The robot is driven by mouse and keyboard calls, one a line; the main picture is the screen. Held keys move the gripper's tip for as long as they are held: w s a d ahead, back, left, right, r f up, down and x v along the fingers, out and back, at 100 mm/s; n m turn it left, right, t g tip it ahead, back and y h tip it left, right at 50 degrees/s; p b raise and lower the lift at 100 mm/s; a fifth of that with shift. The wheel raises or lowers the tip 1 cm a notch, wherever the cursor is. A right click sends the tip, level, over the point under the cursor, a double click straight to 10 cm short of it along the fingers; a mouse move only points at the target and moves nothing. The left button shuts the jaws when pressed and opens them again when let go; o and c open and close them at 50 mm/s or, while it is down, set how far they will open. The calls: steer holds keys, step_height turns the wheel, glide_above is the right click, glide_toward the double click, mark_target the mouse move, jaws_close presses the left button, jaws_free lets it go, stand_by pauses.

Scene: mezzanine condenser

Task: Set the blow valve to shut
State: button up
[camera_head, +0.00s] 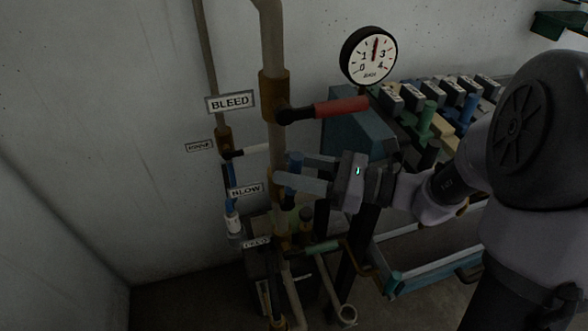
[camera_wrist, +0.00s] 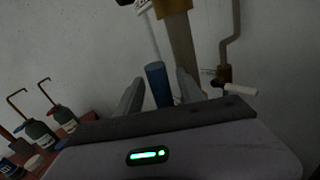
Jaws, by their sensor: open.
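The blow valve sits on the main vertical pipe (camera_head: 277,140), beside a label plate reading BLOW (camera_head: 246,190). Its blue handle (camera_head: 294,160) looks upright in the head view, close to the pipe; the valve body is mostly hidden by my gripper. My gripper (camera_head: 289,170) is open, reaching in from the right, with its fingers at the blue handle. In the wrist view the blue handle (camera_wrist: 157,82) shows between the two fingers (camera_wrist: 158,90), with gaps visible on both sides. I cannot tell whether a finger touches it.
Above is the BLEED valve's red handle (camera_head: 341,108), pointing right. A white handle (camera_head: 256,149) is on the thinner pipe at left. A green handle (camera_head: 320,248) sits lower down. A round gauge (camera_head: 368,56) and a rack of tagged parts (camera_head: 440,125) stand to the right.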

steer(key=shift+c, duration=0.3)
jaws_close()
stand_by(1.2)
